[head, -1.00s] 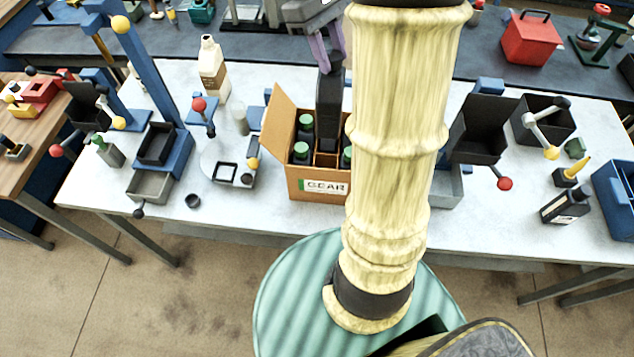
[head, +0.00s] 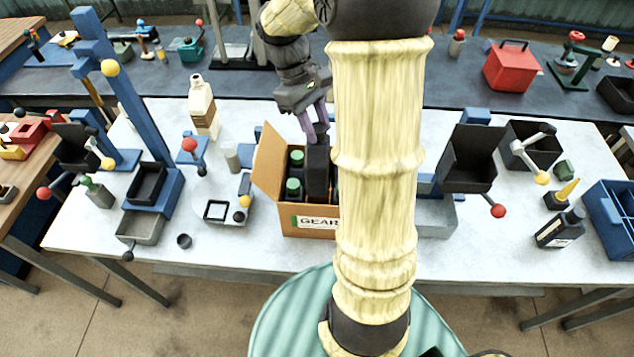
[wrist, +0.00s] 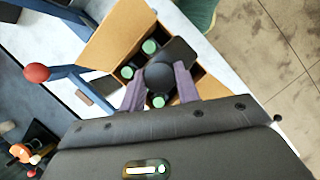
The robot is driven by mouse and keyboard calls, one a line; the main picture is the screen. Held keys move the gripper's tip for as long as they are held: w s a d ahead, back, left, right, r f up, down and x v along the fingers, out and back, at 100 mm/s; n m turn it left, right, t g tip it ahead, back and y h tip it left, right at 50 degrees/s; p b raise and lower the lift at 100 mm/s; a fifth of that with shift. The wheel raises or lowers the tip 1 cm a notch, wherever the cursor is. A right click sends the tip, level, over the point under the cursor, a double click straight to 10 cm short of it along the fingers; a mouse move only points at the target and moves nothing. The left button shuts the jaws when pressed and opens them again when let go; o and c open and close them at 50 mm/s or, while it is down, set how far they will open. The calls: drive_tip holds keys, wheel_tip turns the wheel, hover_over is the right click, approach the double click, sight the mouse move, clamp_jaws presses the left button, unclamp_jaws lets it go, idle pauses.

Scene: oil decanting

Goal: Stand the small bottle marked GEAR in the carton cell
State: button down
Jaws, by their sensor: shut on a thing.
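The open cardboard carton (head: 272,190) stands on the white table with a GEAR label (head: 313,222) on its front. Green-capped bottles (head: 293,188) stand in some of its cells; their caps also show in the wrist view (wrist: 149,46). My gripper (head: 317,128) is above the carton, shut on the top of a dark bottle (head: 317,165). The bottle is roughly upright, its lower part inside the carton and hidden by the walls. No marking on it is legible. In the wrist view its round black cap (wrist: 158,75) sits between my fingers (wrist: 160,90). I cannot tell whether its base touches bottom.
My arm hides the carton's right side in the head view. A dark bottle with a white label (head: 560,228) stands at the table's right, near a blue bin (head: 610,215). A cream jug (head: 202,105) and a blue stand (head: 155,195) are on the left.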

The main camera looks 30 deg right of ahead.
wheel_tip(320, 180, down, 16)
drive_tip(key=shift+f+p, duration=0.15)
drive_tip(key=shift+p, duration=1.05)
wheel_tip(320, 180, down, 4)
drive_tip(key=shift+s+r+p, duration=0.15)
drive_tip(key=shift+p, duration=0.2)
drive_tip(key=c, duration=1)
unclamp_jaws()
drive_tip(key=b+v, duration=0.3)
drive_tip(key=v, duration=0.9)
